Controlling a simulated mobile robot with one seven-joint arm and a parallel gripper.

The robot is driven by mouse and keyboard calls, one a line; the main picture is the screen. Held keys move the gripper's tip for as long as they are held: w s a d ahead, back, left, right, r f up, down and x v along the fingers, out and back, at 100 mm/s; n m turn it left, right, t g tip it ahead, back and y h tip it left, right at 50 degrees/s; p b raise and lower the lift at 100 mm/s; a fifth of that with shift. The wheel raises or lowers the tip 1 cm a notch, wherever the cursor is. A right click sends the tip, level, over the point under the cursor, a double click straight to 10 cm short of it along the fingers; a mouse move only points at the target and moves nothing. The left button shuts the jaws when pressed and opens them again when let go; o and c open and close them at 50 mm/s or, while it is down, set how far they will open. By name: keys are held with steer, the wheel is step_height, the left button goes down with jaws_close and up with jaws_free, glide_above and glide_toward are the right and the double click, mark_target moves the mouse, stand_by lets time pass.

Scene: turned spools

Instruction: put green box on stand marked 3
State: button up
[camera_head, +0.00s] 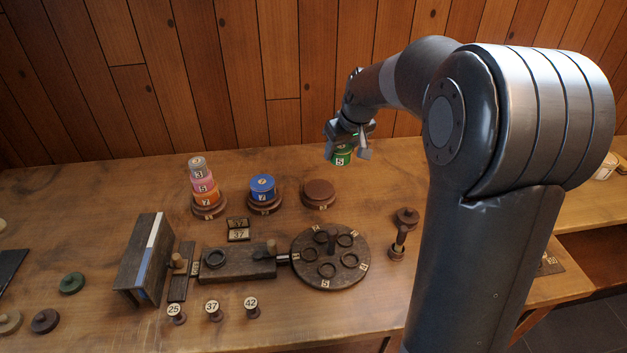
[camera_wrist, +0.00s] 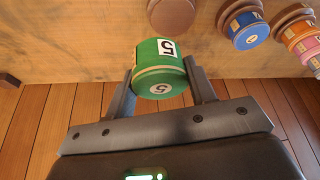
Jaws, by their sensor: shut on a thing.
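The green box (camera_head: 342,157) is a round green container marked 5, held between the two fingers of my gripper (camera_head: 347,150). The wrist view shows the same green box (camera_wrist: 160,62) clasped by my gripper (camera_wrist: 160,75), with 5 on its side and end. It hangs in the air above the back of the table. An empty round brown stand (camera_head: 319,190) is below and slightly left of it in the head view, and also shows in the wrist view (camera_wrist: 172,14). Its small tag is too small to read surely.
A blue box (camera_head: 262,186) sits on the middle stand (camera_head: 265,206). Stacked orange, pink and white boxes (camera_head: 204,188) sit on the left stand (camera_head: 209,211). In front are a round dark turntable (camera_head: 331,275), a wooden bench device (camera_head: 238,263) and several numbered knobs.

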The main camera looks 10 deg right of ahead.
steer(key=s+d+f+m, duration=0.1)
steer(key=d+f+m, duration=0.1)
steer(key=d, duration=0.3)
glide_above(318, 185)
steer(key=s, duration=0.2)
steer(key=shift+h, duration=0.4)
steer(key=f, duration=0.6)
steer(key=shift+w+d+f, duration=0.1)
steer(key=shift+w+f, duration=0.1)
steer(key=shift+f, duration=2.1)
steer(key=o, duration=1)
steer(key=shift+f, duration=0.1)
steer(key=shift+c, duration=0.2)
